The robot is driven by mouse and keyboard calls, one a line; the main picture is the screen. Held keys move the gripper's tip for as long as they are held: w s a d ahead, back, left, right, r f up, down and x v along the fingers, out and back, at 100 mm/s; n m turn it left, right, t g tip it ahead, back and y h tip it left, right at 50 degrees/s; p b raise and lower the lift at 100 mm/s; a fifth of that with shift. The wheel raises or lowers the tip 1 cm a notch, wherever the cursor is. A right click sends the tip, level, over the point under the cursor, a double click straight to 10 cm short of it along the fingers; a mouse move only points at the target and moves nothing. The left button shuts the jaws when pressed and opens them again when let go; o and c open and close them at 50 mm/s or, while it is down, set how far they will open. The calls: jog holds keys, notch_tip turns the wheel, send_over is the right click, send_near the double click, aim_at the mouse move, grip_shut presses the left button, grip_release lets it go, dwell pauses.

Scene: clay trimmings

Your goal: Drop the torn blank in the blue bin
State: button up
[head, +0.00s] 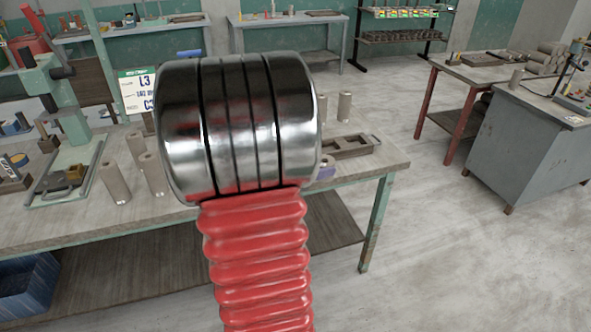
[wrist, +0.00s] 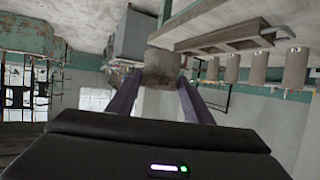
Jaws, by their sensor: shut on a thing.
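My gripper (wrist: 162,88) shows in the wrist view, which looks upside down. Its two purple fingers are shut on a grey-brown clay blank (wrist: 162,70), which looks rough and short. The blank is held clear of the bench, near its edge. In the head view my arm hides the held blank and most of the gripper; a small purple patch shows at the arm's right side. A blue bin (head: 28,290) sits low under the bench at the lower left of the head view, cut off by the frame edge. The bin does not show in the wrist view.
Several upright clay cylinders (head: 115,183) stand on the bench (head: 210,218). A metal tray-like frame (head: 348,148) lies at its right end. A green press (head: 66,95) and a sign (head: 140,92) stand at left. Floor to the right is open, before a grey cabinet (head: 520,150).

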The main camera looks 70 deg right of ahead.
jog(key=w+r+n+t+h, duration=0.1)
jog(key=w+n+t, duration=0.55)
jog(key=w, duration=0.95)
jog(key=w+a+f+n+t+y, duration=0.1)
jog(key=w+a+n+t, duration=0.25)
jog(key=w+a, duration=0.35)
jog(key=w+a+n+t+y, duration=0.15)
jog(key=w+a+t, duration=0.3)
jog(key=w, duration=0.55)
jog(key=w+a+f+n+t+y, duration=0.1)
jog(key=w+a+n+t+y, duration=0.15)
jog(key=w+a, duration=0.45)
jog(key=w+a+f+n+t+y, duration=0.1)
jog(key=w+a+f+n+y, duration=0.2)
jog(key=a, duration=0.8)
jog(key=w+a+n+y, duration=0.2)
jog(key=a+n, duration=0.1)
jog(key=a, duration=0.9)
jog(key=w+a+n+t+y, duration=0.1)
jog(key=w+a+n+y, duration=0.1)
jog(key=a, duration=0.9)
jog(key=shift+w+a+f+n+t+y, duration=0.2)
jog(key=shift+a+f+n+t+y, duration=0.15)
jog(key=shift+n+y, duration=0.25)
